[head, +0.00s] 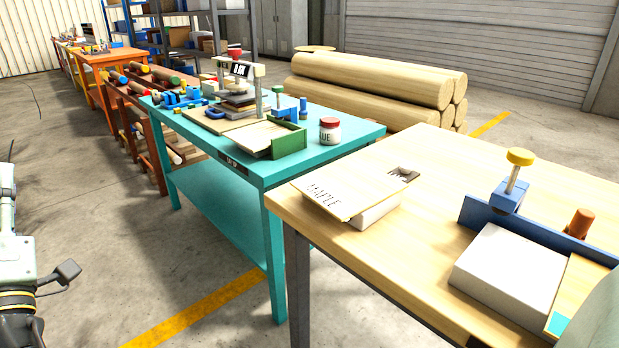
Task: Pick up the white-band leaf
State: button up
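I cannot make out a leaf with a white band. A pale sheet marked MAPLE (350,192) lies over another white block on the same table. My arm (14,262) hangs at the left edge, well away from both tables. Only a dark part at its lower end shows at the bottom left; the fingertips are out of frame, so their opening is hidden.
The wooden table (440,215) has a blue fence (545,233) with a yellow-knobbed post. A teal table (215,205) holds a press, a green-sided tray (289,139) and a red-lidded jar (330,131). Logs (370,82) lie behind.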

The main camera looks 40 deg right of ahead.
jog(key=d+f+m+g+h, duration=0.2)
jog(key=d+f+g+h, duration=0.2)
jog(key=d+h, duration=0.55)
jog(key=m+g+h+p, duration=0.1)
jog(key=m+g+h, duration=0.35)
jog(key=g, duration=1.15)
send_near(320, 205)
jog(key=shift+p+x, duration=1.3)
jog(key=shift+x, duration=4.25)
jog(key=shift+f, duration=0.1)
jog(key=shift+c, duration=0.3)
grip_shut()
